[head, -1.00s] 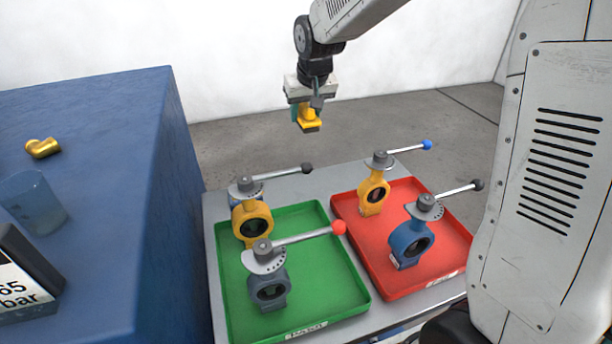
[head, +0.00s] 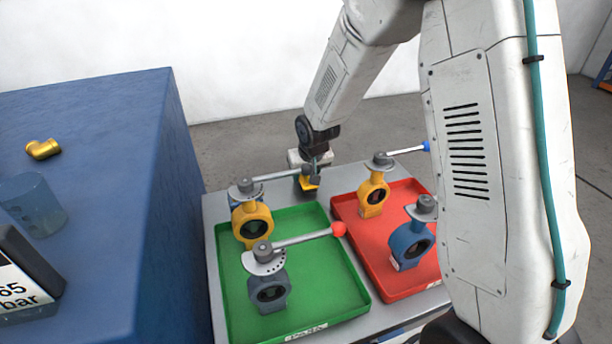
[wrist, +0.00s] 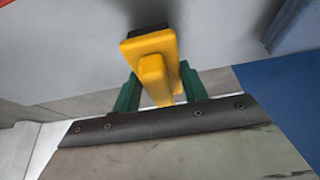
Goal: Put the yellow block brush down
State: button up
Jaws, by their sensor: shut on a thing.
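The yellow block brush (head: 309,183) is in my gripper (head: 311,174), low at the back of the grey table (head: 213,210), behind the gap between the green and red trays. In the wrist view the yellow brush (wrist: 152,62) has its handle between the two green fingers of my gripper (wrist: 156,90), which are shut on it. Its dark bristle end points away from the wrist camera. In the head view the lever of the rear yellow valve lies just left of the gripper. I cannot tell whether the bristles touch the table.
The green tray (head: 335,292) holds a yellow valve (head: 252,222) and a grey valve (head: 268,290). The red tray (head: 385,262) holds a yellow valve (head: 372,194) and a blue valve (head: 410,242). A blue cabinet (head: 100,120) stands at left, with a brass elbow (head: 42,149) on top.

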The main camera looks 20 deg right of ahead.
jog(key=shift+f, duration=0.35)
jog(key=shift+f, duration=0.15)
jog(key=o, duration=0.9)
jog(key=shift+f, duration=0.1)
jog(key=v, duration=0.8)
jog(key=shift+s+a, duration=0.15)
jog(key=shift+s, duration=0.1)
jog(key=s+d+r+g, duration=0.1)
jog(key=s+r, duration=0.4)
jog(key=s, duration=0.6)
jog(key=s+d+r+g, duration=0.1)
jog(key=s+r, duration=0.5)
jog(key=s, duration=0.6)
jog(key=s+d+r+g, duration=0.1)
jog(key=s+r, duration=0.4)
jog(key=s, duration=0.6)
jog(key=shift+s+d+r, duration=0.4)
jog(key=shift+d, duration=0.05)
